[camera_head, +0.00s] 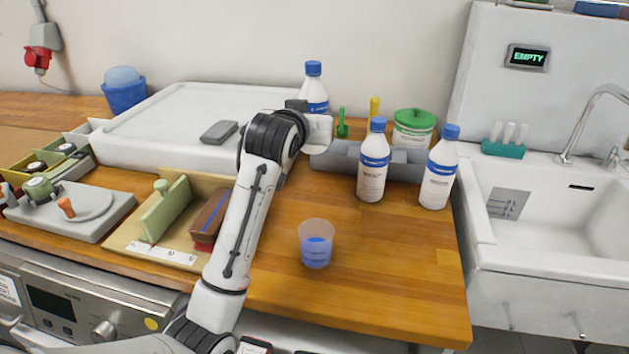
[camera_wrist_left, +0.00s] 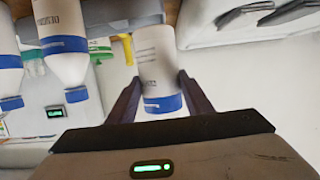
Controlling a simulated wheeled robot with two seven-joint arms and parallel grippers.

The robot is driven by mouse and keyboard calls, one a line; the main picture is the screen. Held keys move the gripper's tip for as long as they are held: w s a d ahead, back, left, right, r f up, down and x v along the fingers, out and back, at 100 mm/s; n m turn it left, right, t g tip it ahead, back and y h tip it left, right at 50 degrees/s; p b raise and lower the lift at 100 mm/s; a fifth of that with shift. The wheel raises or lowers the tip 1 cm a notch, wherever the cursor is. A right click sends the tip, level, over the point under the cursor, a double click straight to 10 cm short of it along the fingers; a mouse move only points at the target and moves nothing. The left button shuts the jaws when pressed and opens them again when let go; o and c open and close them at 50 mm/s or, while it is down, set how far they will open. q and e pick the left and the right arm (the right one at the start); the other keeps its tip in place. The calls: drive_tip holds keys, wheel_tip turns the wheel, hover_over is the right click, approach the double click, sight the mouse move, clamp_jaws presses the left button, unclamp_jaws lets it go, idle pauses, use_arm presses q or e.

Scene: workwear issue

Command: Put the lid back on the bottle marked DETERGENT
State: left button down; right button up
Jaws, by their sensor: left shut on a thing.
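My left gripper (camera_head: 311,113) is shut on a white bottle (camera_head: 314,91) with a blue cap and band at the back of the counter. In the left wrist view, the fingers (camera_wrist_left: 160,88) sit on either side of this bottle's body (camera_wrist_left: 156,60); its blue band (camera_wrist_left: 163,103) shows and the gripper hides its top. Its marking is not readable. Two similar blue-capped bottles stand upright at the right: one nearer the middle (camera_head: 371,180), one by the sink (camera_head: 437,185). No loose lid can be made out. My right gripper is not in view.
A cup with blue liquid (camera_head: 316,255) stands in front of the bottles. A green-lidded tub (camera_head: 413,138) and a grey tray (camera_head: 333,163) are behind. A white tray (camera_head: 170,95), a wooden holder (camera_head: 120,240) and the sink (camera_head: 482,222) flank the clear front-right counter.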

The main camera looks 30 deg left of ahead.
sight(312, 151)
use_arm(q)
wheel_tip(312, 151, down, 6)
drive_tip(key=shift+w, duration=0.1)
drive_tip(key=shift+f, duration=1.9)
drive_tip(key=shift+f, duration=0.15)
drive_tip(key=c, duration=0.9)
unclamp_jaws()
